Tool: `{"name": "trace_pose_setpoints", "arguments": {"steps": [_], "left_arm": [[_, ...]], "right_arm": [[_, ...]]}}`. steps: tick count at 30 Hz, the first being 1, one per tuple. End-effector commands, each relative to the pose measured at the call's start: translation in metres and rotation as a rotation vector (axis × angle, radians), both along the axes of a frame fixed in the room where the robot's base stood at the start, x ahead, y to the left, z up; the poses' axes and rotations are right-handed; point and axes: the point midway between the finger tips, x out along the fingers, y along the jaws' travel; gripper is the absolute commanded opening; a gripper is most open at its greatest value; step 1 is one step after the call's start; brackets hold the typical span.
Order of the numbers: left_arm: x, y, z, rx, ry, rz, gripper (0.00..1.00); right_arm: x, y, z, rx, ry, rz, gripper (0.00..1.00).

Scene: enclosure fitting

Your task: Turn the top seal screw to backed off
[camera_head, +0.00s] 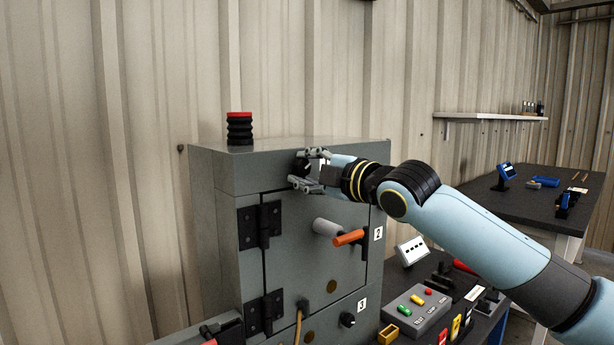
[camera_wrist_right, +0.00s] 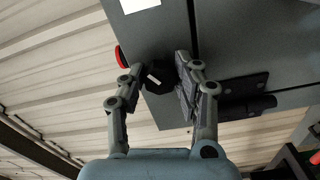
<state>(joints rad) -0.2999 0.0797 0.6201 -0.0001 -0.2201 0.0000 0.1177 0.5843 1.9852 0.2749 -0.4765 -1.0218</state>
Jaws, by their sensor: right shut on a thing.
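The top seal screw is a dark knob (camera_head: 302,164) on the upper front strip of the grey enclosure (camera_head: 222,172). In the right wrist view the screw (camera_wrist_right: 161,84) is a black knob with a white mark on its face. My right gripper (camera_head: 307,169) reaches it from the right and is shut on it, one finger on each side. The fingers partly hide the knob in the head view; the right gripper (camera_wrist_right: 159,66) also shows in the wrist view. My left gripper is not in view.
Below the screw are a hinged door with black hinges (camera_head: 260,224), a grey cylinder with an orange handle (camera_head: 349,238), and a smaller knob (camera_head: 347,320). A red-topped black stack (camera_head: 239,128) stands on the enclosure. A control box (camera_head: 416,308) sits at lower right.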

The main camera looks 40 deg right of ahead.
Motion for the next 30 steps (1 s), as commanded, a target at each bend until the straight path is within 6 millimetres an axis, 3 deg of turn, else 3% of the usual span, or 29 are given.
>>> {"name": "trace_pose_setpoints", "arguments": {"steps": [18, 30], "left_arm": [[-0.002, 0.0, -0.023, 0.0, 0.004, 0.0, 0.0], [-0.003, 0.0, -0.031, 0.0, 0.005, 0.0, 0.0]], "right_arm": [[0.0, 0.0, -0.002, -0.575, -0.041, 0.0, 0.0], [0.0, 0.0, -0.001, -0.835, -0.061, 0.001, 0.0]]}}
